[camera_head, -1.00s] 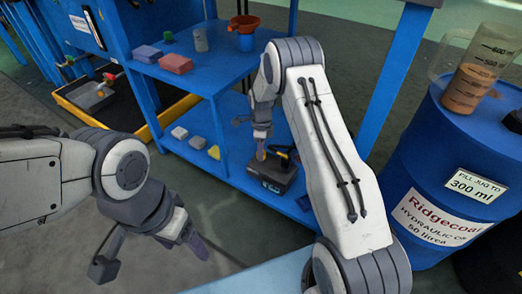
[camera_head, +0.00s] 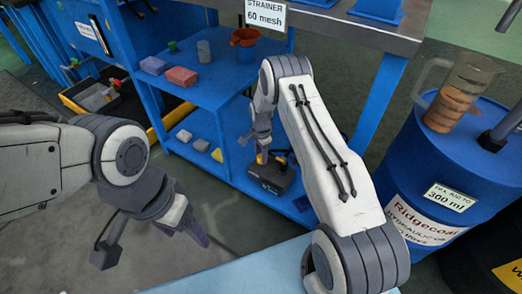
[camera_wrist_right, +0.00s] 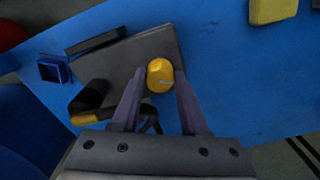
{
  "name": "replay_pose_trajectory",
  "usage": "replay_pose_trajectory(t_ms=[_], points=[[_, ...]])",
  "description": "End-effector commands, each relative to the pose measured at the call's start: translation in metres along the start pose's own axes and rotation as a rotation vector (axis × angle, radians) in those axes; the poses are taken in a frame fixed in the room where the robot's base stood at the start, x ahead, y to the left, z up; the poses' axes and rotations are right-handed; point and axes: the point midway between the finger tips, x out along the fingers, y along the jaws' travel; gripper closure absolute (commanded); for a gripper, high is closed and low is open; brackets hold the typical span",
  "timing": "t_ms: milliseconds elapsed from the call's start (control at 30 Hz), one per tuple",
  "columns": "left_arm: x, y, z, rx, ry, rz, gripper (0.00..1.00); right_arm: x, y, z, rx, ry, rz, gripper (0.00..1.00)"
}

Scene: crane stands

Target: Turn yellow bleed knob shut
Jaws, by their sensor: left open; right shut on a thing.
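The yellow bleed knob (camera_wrist_right: 160,75) sits on a dark grey unit on the blue lower shelf. It also shows small in the head view (camera_head: 262,158), on top of the dark unit (camera_head: 272,178). My right gripper (camera_wrist_right: 160,80) points down at the unit and is shut on the yellow knob, with one finger on each side of it. The knob carries a small pale mark; its underside is hidden. My left gripper (camera_head: 152,246) is open and empty, above the floor at lower left, well apart from the shelf.
A black handle with a yellow end (camera_wrist_right: 85,110) lies beside the knob. A yellow wedge (camera_head: 217,155) and grey blocks (camera_head: 184,136) share the lower shelf. A blue drum (camera_head: 400,180) with a jug (camera_head: 452,105) is at right.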

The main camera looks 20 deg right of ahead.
Motion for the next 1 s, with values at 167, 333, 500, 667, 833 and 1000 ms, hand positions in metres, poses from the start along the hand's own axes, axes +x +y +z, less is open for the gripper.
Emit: replay_pose_trajectory(t_ms=[167, 333, 500, 667, 833, 1000], points=[[-0.016, 0.001, -0.001, 0.000, 0.000, 0.000, 0.26, -0.003, 0.001, 0.001, -0.167, -0.001, 0.003, 1.00], [-0.025, 0.002, -0.001, 0.000, 0.000, 0.000, 0.26, -0.002, 0.001, 0.001, -0.328, -0.002, 0.003, 1.00], [-0.032, 0.002, -0.002, 0.000, 0.000, 0.000, 0.26, -0.002, 0.000, 0.001, -0.489, -0.002, 0.002, 1.00], [-0.037, 0.003, -0.002, 0.000, 0.000, 0.000, 0.26, -0.002, 0.000, 0.001, -0.641, -0.001, 0.001, 1.00], [-0.042, 0.003, -0.002, 0.000, 0.000, 0.000, 0.26, -0.001, 0.000, 0.001, -0.802, -0.001, 0.001, 1.00], [-0.046, 0.003, -0.003, 0.000, 0.000, 0.000, 0.26, -0.001, 0.000, 0.001, -0.964, -0.001, 0.000, 1.00]])
